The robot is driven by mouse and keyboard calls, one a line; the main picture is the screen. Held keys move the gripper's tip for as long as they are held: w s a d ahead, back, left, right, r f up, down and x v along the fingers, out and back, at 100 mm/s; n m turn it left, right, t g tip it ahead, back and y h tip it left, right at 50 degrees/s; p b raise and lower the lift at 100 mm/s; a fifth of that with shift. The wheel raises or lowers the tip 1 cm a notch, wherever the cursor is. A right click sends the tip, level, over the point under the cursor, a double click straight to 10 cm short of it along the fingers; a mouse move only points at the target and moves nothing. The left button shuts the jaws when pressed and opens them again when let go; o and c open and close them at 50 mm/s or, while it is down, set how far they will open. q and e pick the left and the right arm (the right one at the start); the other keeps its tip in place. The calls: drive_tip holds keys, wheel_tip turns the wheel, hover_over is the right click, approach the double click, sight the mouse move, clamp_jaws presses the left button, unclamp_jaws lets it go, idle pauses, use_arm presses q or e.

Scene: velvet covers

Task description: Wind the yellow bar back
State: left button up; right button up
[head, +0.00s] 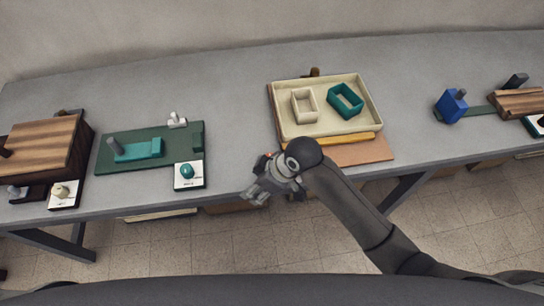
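The yellow bar (350,140) lies along the front edge of a cream tray (287,121), above the bare front strip of a tan board (362,153). My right arm comes in from the lower right, and its gripper (256,195) is over the table's front edge, left of the bar and apart from it. The wrist hides the area near the bar's left end. The gripper's fingers are small and dark, so I cannot tell whether they are open or shut. My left gripper is not in view.
The tray holds a cream box (304,104) and a teal box (345,100). A dark knob (314,72) stands behind it. Left are a green board (115,154) and a wooden box (38,142); right is a blue block (450,106). The grey table (235,100) is clear between the stations.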

drive_tip(key=w+d+r+n+h, duration=0.1)
drive_tip(key=w+r+n, duration=0.1)
drive_tip(key=r+n, duration=0.1)
drive_tip(key=w+d+r+n+g+h, duration=0.1)
drive_tip(key=w+r+n+h, duration=0.1)
drive_tip(key=w+n, duration=0.1)
drive_tip(key=w+d+r+n+h, duration=0.1)
drive_tip(key=w+r+n+h, duration=0.1)
drive_tip(key=w+r+n, duration=0.1)
drive_tip(key=shift+w+d+r+g, duration=0.1)
drive_tip(key=shift+w+r+g, duration=0.1)
drive_tip(key=shift+r+g, duration=0.15)
drive_tip(key=shift+w+d+r, duration=0.1)
drive_tip(key=shift+w+d, duration=0.1)
drive_tip(key=shift+d, duration=0.15)
wheel_tip(320, 180, down, 10)
drive_tip(key=shift+f+p, duration=0.25)
drive_tip(key=shift+p, duration=0.65)
drive_tip(key=c, duration=1)
